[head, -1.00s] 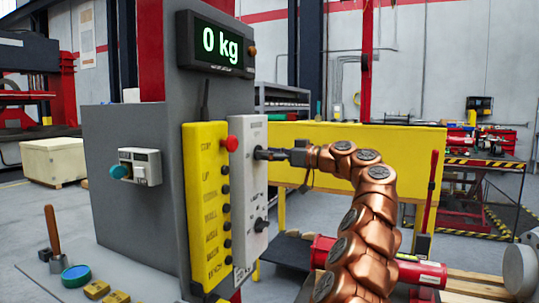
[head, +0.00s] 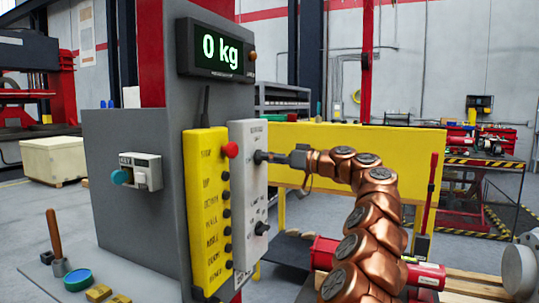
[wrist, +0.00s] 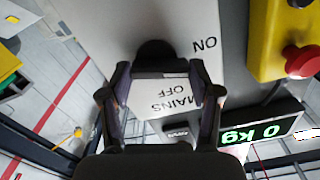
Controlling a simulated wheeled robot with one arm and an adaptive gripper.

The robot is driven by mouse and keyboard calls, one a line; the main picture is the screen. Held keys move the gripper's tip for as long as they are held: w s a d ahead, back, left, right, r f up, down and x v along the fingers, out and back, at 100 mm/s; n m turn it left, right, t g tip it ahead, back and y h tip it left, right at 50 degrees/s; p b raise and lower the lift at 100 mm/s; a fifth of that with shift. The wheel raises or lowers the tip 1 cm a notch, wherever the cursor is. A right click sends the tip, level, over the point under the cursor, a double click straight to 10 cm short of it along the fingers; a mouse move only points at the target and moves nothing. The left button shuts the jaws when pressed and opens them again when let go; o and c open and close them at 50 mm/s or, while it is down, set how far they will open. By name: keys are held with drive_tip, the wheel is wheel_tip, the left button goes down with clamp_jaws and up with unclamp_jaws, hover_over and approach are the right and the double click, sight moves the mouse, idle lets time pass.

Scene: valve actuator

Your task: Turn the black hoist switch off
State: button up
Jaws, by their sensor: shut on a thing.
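A pale grey switch box (head: 246,190) on the grey column carries two black knobs, one above the other. My gripper (head: 275,158) reaches in from the right and is shut on the upper black knob (head: 261,157). In the wrist view my gripper's fingers (wrist: 157,68) stand on either side of this knob (wrist: 155,52), with "MAINS", "OFF" and "ON" printed beside it. The fingertips partly hide the knob, so its exact angle is unclear. The lower black knob (head: 261,228) is free, and its label is too small to read.
A yellow button panel (head: 207,205) with a red button (head: 231,149) stands just left of the switch box. A display (head: 217,50) above reads 0 kg. A yellow barrier (head: 345,150) stands behind my arm. A red cylinder (head: 325,253) lies low on the right.

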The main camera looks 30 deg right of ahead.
drive_tip(key=shift+w+d+r+m+p, duration=0.1)
drive_tip(key=shift+d+m+p, duration=0.05)
drive_tip(key=shift+m+p, duration=3.05)
drive_tip(key=shift+d+r+m+p, duration=0.1)
drive_tip(key=shift+m+p, duration=2.3)
drive_tip(key=shift+m, duration=1.5)
drive_tip(key=o, duration=1.1)
drive_tip(key=shift+f, duration=0.1)
drive_tip(key=shift+o, duration=0.2)
